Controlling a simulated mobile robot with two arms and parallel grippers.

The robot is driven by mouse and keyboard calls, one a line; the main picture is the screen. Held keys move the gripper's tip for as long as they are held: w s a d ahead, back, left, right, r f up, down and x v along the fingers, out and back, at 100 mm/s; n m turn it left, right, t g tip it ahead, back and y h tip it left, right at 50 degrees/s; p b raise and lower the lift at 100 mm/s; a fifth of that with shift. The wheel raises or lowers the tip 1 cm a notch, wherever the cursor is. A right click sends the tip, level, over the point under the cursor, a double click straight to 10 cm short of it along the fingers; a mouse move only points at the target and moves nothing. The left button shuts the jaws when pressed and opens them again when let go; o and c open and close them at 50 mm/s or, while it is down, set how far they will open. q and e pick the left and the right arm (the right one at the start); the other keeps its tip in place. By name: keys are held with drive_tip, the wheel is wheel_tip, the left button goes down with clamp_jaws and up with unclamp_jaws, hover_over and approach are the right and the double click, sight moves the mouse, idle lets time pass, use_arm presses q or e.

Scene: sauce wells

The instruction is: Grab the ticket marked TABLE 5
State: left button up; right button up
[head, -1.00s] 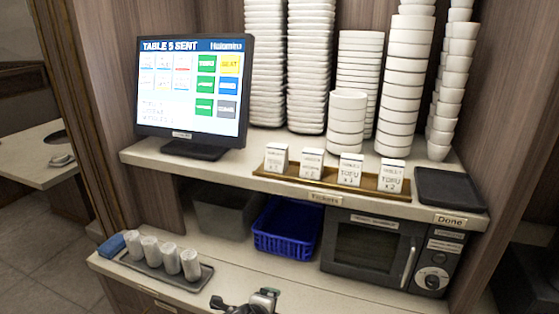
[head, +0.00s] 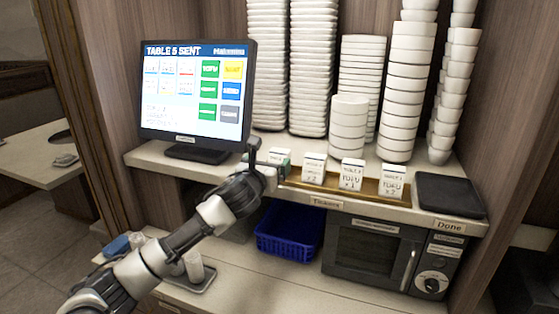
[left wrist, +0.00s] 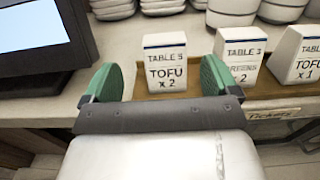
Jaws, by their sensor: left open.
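The leftmost ticket (left wrist: 165,64) is a small white upright block that appears to read TABLE 5, TOFU x 2. In the head view this ticket (head: 278,155) is partly hidden by my left gripper (head: 268,159). In the left wrist view my left gripper (left wrist: 161,80) is open, its green-padded fingers on either side of the ticket's front, with nothing held. The second ticket (left wrist: 238,58) seems to read TABLE 3, GREENS x 2. A third ticket (left wrist: 300,56) reads TOFU. A fourth ticket (head: 392,180) stands at the right. My right gripper is not in view.
The tickets stand on a wooden tray (head: 429,201) on the shelf. A monitor (head: 195,92) showing TABLE 5 SENT is left of my gripper. Stacks of white bowls (head: 348,125) stand close behind. A dark Done tray (head: 450,195) is right; a blue basket (head: 290,230) and microwave (head: 370,250) are below.

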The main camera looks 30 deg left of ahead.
sight(278, 155)
use_arm(q)
drive_tip(key=shift+w+a, duration=0.15)
drive_tip(key=shift+w, duration=0.55)
drive_tip(key=shift+w+r+p, duration=0.15)
drive_tip(key=shift+w+p, duration=0.2)
drive_tip(key=shift+p, duration=0.15)
drive_tip(key=p+x, duration=0.1)
drive_tip(key=x, duration=0.2)
drive_tip(key=shift+w+p, duration=0.15)
drive_tip(key=shift+p, duration=0.15)
drive_tip(key=shift+w, duration=0.5)
drive_tip(key=shift+s, duration=0.1)
drive_tip(key=shift+c, duration=0.7)
drive_tip(key=c, duration=0.9)
